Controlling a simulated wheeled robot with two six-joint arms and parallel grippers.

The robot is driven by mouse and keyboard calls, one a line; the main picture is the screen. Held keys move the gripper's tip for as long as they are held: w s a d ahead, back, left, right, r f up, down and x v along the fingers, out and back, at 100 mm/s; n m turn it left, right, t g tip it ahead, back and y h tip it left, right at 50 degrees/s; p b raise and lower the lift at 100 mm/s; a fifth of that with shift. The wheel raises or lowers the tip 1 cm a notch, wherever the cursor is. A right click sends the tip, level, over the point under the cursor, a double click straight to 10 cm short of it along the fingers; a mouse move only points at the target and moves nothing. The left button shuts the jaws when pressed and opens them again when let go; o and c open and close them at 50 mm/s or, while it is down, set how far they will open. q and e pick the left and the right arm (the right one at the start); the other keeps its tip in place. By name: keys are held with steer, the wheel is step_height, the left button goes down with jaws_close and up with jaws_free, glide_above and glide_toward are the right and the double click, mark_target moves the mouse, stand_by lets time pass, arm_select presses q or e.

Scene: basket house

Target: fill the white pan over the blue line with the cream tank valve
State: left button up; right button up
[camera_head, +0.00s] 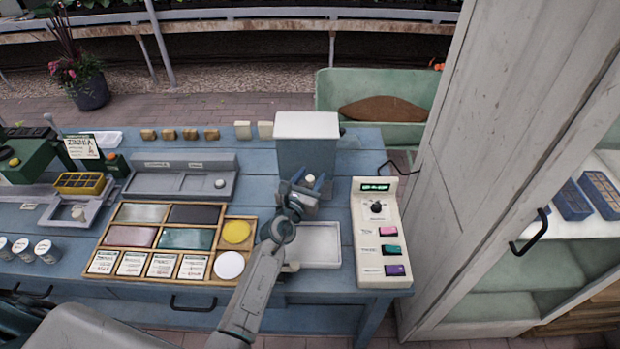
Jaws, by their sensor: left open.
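A grey tank (307,158) with a white lid stands at the back of the blue table. A small cream valve (310,178) shows low on its front. My left gripper (308,184) is open in front of the tank, its fingertips near the valve; I cannot tell whether they touch it. The white pan (318,246) lies below the tank, partly hidden by my left wrist and forearm. It looks empty, and I cannot make out a blue line in it. My right gripper is not in view.
A white control box (378,270) with a knob and coloured buttons stands right of the pan. A wooden tray (118,235) of coloured pads and cards lies left. A white cabinet (500,150) stands close on the right. A grey holder (150,183) sits behind the tray.

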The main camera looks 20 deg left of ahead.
arm_select(q)
steer(key=shift+c, duration=0.2)
steer(key=c, duration=0.9)
steer(key=shift+f+h+b, duration=0.1)
steer(key=shift+h+b, duration=0.3)
steer(key=shift+b, duration=0.05)
steer(key=s+m+g+h+b, duration=0.1)
steer(key=m+g+h+b, duration=0.1)
steer(key=h+b, duration=0.1)
steer(key=s+m+g+h+b, duration=0.1)
steer(key=m+g+h+b, duration=0.1)
steer(key=m+h+b, duration=0.1)
steer(key=s+m+g+h+b, duration=0.1)
steer(key=m+h+b, duration=0.2)
steer(key=b, duration=0.4)
steer(key=shift+s+a+g+h, duration=0.1)
steer(key=shift+s+g+h, duration=0.25)
steer(key=shift+h, duration=0.45)
steer(key=o, duration=0.9)
steer(key=shift+o, duration=0.2)
